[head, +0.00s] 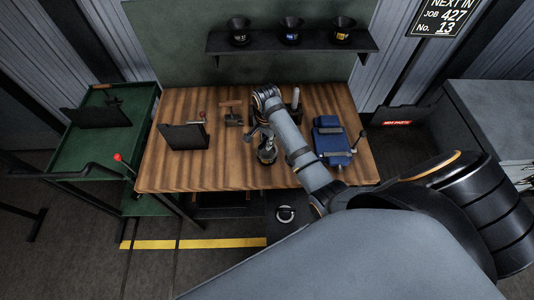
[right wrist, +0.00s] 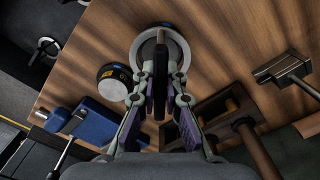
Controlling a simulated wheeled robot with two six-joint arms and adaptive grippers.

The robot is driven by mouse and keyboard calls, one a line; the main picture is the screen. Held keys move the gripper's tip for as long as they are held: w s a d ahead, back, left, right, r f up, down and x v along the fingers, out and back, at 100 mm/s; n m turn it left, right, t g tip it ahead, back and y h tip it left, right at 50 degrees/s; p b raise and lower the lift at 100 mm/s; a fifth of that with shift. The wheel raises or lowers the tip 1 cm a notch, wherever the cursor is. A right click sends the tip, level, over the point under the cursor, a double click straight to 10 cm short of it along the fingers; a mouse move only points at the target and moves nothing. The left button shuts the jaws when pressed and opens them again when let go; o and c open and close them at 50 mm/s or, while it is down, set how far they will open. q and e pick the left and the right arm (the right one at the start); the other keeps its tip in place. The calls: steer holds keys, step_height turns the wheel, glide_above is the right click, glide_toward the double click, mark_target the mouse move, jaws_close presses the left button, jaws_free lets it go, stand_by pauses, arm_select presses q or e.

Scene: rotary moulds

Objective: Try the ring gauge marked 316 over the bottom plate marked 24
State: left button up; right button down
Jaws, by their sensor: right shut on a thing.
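My right gripper (head: 266,137) is over the middle of the wooden bench. In the right wrist view, its fingers (right wrist: 160,70) are shut on the dark upright grip of a pale ring, which I take as the ring gauge (right wrist: 184,49). The number on the ring cannot be read. A round piece with a pale top and a dark side with a yellow mark (right wrist: 113,86) stands beside the ring, apart from it; its mark is too small to read. A dark round piece (head: 267,157) shows under the gripper in the head view. My left gripper is not in view.
A blue box-shaped device (head: 331,141) with a lever stands on the bench (head: 220,178) at the right. A dark upright panel (head: 183,137) stands at the left. A shelf (head: 290,43) behind holds three dark pots. The bench's front left is clear.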

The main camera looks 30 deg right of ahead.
steer(key=shift+r, duration=1.85)
